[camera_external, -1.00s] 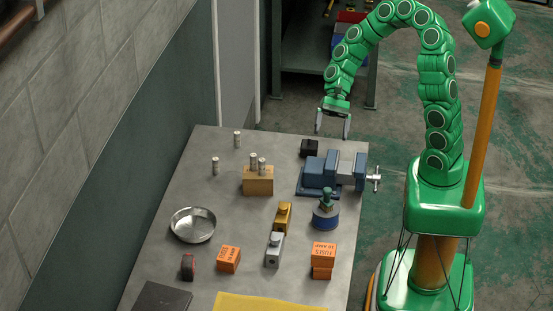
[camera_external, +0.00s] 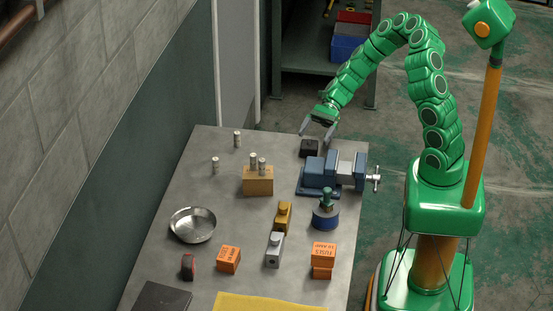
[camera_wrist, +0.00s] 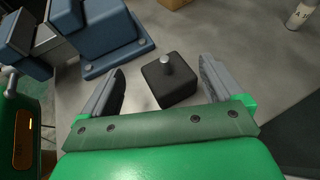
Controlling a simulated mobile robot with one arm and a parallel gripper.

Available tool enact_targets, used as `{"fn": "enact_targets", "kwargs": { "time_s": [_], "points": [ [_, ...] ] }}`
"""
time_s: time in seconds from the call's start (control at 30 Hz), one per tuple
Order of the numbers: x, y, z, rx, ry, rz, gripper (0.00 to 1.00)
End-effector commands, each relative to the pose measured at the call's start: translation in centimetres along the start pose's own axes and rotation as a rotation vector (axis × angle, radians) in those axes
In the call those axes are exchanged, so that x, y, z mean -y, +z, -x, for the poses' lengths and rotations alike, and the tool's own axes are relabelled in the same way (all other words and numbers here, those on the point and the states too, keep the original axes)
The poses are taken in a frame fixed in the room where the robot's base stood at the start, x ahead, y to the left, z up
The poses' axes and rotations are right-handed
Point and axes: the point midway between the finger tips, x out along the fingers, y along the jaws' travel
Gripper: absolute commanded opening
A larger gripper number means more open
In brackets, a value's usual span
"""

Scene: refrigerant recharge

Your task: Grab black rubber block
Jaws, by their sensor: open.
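The black rubber block (camera_external: 309,149) sits on the far right part of the grey table, just behind the blue vise. In the wrist view the block (camera_wrist: 166,84) has a small grey knob on top. My gripper (camera_external: 317,131) is open above the block. In the wrist view the fingers of my gripper (camera_wrist: 160,82) are spread, one on each side of the block, with gaps visible on both sides. The picture does not show any contact. Nothing is held.
The blue vise (camera_external: 320,174) stands close in front of the block; in the wrist view the vise (camera_wrist: 105,40) is at upper left. A wooden holder (camera_external: 258,182) with metal cylinders stands nearer the middle. A lone metal cylinder (camera_external: 237,139) stands left of the block. Bare table lies between.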

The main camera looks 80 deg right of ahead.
Motion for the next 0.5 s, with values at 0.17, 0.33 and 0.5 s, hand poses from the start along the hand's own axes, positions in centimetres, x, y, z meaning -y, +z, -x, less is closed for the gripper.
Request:
{"fn": "enact_targets", "kwargs": {
  "time_s": [0.17,0.33,0.5],
  "points": [
    [0.0,0.1,-0.9,0.002,0.001,0.001,0.94],
    [0.1,0.2,-2.7,0.004,0.005,0.001,0.94],
    [0.1,0.2,-4.7,0.002,0.003,0.001,0.94]
  ]
}}
